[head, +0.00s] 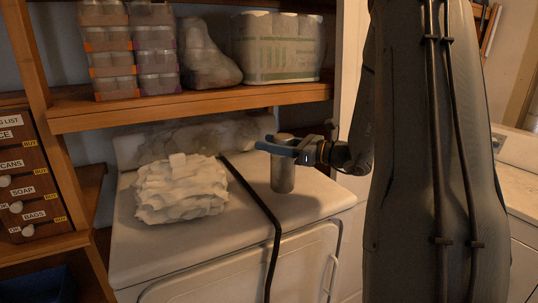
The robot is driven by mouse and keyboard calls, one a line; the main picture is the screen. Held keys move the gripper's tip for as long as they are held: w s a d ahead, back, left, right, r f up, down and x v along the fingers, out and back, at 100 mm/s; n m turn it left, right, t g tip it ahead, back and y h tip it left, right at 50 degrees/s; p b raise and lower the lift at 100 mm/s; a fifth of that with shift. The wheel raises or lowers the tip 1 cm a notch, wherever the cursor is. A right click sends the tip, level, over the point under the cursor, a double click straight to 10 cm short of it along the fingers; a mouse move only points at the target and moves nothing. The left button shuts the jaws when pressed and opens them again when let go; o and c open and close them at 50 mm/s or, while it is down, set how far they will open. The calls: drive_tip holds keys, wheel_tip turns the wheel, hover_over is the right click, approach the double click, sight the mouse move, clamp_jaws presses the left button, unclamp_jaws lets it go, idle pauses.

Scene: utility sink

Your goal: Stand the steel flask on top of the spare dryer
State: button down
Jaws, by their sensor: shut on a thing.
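The steel flask (283,178) is a grey metal cylinder, upright, at the right part of the white dryer top (315,197). My gripper (283,148) reaches in from the right and is shut on the flask near its upper end. The flask's base appears to be at the dryer's top surface, but I cannot tell whether it touches or hovers just above. The gripper's blue-grey fingers hide part of the flask's upper body.
A pile of white cloth (182,188) lies on the dryer's left part. A black strap (262,205) runs over the top and down the front, left of the flask. A wooden shelf (200,103) with jars and packs overhangs the back. A labelled board (30,180) stands left.

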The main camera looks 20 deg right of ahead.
drive_tip(key=shift+f+p, duration=0.5)
drive_tip(key=shift+f, duration=1.4)
drive_tip(key=shift+f, duration=0.15)
drive_tip(key=c, duration=0.9)
unclamp_jaws()
drive_tip(key=b+v, duration=0.3)
drive_tip(key=v, duration=0.9)
drive_tip(key=shift+b, duration=0.3)
